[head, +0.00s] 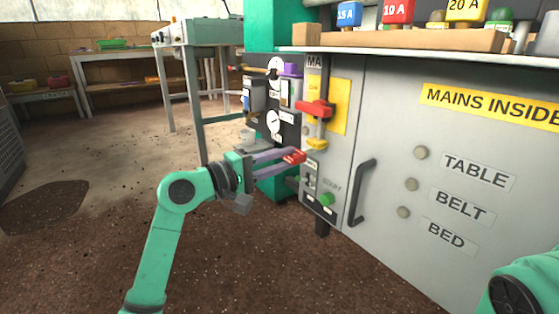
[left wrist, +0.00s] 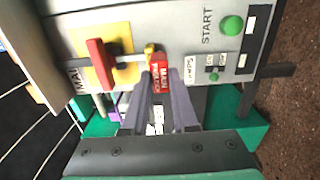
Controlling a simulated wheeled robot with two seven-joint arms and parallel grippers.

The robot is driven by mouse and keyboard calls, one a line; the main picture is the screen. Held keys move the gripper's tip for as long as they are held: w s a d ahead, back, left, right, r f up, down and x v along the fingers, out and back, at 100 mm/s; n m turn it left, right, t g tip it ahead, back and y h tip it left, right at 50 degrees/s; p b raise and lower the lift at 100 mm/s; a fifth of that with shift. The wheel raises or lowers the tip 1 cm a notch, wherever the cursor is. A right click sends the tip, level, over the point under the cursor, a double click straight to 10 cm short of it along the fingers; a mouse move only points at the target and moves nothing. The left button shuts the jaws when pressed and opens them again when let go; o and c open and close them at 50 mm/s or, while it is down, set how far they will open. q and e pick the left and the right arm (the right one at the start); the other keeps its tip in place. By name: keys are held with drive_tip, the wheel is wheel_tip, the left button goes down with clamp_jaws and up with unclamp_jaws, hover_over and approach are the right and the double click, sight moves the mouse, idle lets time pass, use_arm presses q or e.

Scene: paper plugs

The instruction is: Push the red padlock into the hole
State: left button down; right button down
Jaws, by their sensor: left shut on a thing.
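My left gripper (head: 293,158) is shut on the red padlock (head: 296,156), in front of the grey panel. In the left wrist view the red padlock (left wrist: 160,83), with a white-lettered label, sits between the tips of the two grey fingers (left wrist: 160,90). A yellow tab (head: 317,145) is at the padlock's far end, below the red switch handle (head: 315,109). The tab also shows in the left wrist view (left wrist: 149,49). The hole cannot be made out, and I cannot tell whether the padlock enters it. My right gripper is out of view.
A green START button (head: 327,199) is below the padlock. A black door handle (head: 360,192) stands out to the right on the grey cabinet (head: 385,105). Coloured plugs (head: 398,11) stand on the shelf above. Open floor lies at the left.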

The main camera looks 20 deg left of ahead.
use_arm(q)
drive_tip(key=shift+x, duration=1.15)
drive_tip(key=c, duration=0.6)
unclamp_jaws()
drive_tip(key=p+v, duration=0.1)
drive_tip(key=v, duration=1.3)
drive_tip(key=shift+s+a+p, duration=0.1)
drive_tip(key=shift+s+p, duration=0.1)
drive_tip(key=shift+p, duration=0.15)
